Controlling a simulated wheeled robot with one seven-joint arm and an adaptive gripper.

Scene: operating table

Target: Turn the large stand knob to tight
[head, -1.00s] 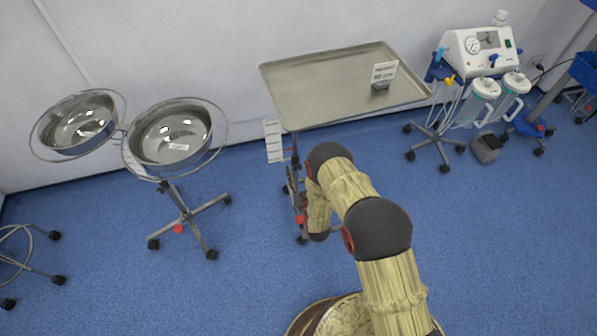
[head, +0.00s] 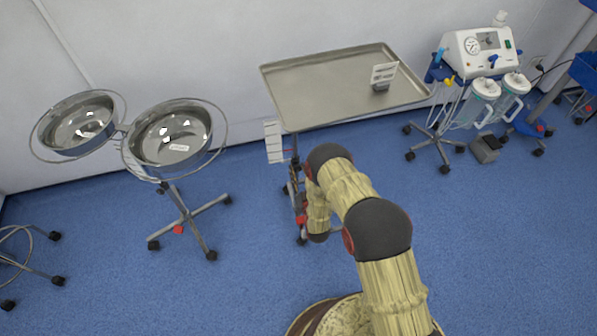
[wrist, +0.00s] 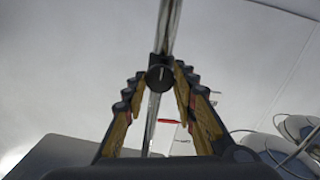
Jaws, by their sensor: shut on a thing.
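The large stand knob (wrist: 158,79) is round and black, with a pale line mark on its face. It sits on the shiny stand post (wrist: 168,28) in the wrist view. My gripper (wrist: 160,74) has its two yellow-and-black fingers closed on the knob from both sides. The pale line on the knob stands nearly upright in the picture. In the head view the knob is hidden by my arm, and only part of the gripper shows beside the post under the tray (head: 330,106).
A white card with lines (head: 274,141) hangs beside the post. A small sign (head: 383,75) stands on the tray. A two-basin stand (head: 172,135) is at left, and a suction unit (head: 480,50) is at right.

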